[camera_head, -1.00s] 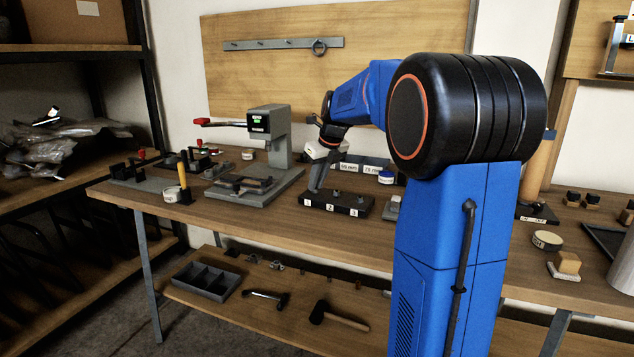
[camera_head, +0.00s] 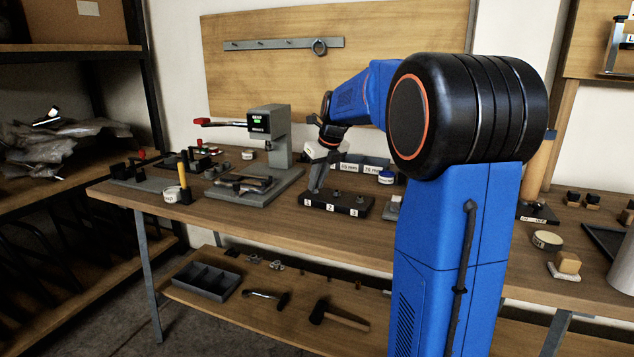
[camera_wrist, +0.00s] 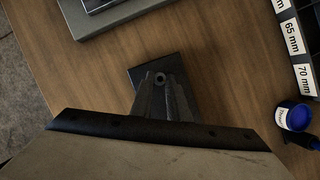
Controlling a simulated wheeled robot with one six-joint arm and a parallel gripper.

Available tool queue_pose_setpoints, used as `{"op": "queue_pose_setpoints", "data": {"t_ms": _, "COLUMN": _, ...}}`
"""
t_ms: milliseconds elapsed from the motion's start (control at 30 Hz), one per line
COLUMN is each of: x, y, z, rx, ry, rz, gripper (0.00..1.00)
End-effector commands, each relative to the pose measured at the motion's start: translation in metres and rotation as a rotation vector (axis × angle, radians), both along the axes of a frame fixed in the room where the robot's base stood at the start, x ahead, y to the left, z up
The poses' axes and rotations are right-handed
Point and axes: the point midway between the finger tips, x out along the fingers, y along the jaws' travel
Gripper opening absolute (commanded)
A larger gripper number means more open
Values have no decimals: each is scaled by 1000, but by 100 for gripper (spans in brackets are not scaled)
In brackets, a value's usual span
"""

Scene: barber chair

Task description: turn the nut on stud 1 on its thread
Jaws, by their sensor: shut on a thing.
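A dark block (camera_head: 345,208) with white labels 1, 2 and 3 stands on the bench; its end also shows in the wrist view (camera_wrist: 137,73). My gripper (camera_head: 315,190) reaches down to its left end, at stud 1. In the wrist view my gripper (camera_wrist: 160,80) is shut around a small round dark end, the nut on stud 1 (camera_wrist: 160,77). The fingers hide most of that nut, and its thread cannot be made out. Small nuts stand on stud 2 (camera_head: 336,194) and stud 3 (camera_head: 359,198), clear of my fingers.
A grey press (camera_head: 268,150) with a red-handled lever stands left of the block. Bins labelled 65 mm and 70 mm (camera_wrist: 300,60) and a blue-lidded jar (camera_head: 386,177) are behind and right. A small grey piece (camera_head: 392,211) sits right of the block. Bare bench lies in front.

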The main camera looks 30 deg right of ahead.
Motion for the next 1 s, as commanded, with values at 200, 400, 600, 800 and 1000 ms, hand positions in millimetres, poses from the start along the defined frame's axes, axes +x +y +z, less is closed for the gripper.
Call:
{"op": "queue_pose_setpoints", "data": {"t_ms": 200, "x": 1, "y": 0, "z": 1, "rx": -1, "ry": -3, "rz": -3, "gripper": 17}}
{"op": "queue_pose_setpoints", "data": {"t_ms": 400, "x": 0, "y": 0, "z": 0, "rx": -1, "ry": -1, "rz": -3, "gripper": 34}}
{"op": "queue_pose_setpoints", "data": {"t_ms": 600, "x": 0, "y": 0, "z": 2, "rx": -1, "ry": -1, "rz": -3, "gripper": 34}}
{"op": "queue_pose_setpoints", "data": {"t_ms": 800, "x": -7, "y": -1, "z": 20, "rx": -2, "ry": -3, "rz": -3, "gripper": 34}}
{"op": "queue_pose_setpoints", "data": {"t_ms": 1000, "x": -22, "y": -3, "z": 56, "rx": -2, "ry": -4, "rz": -3, "gripper": 34}}
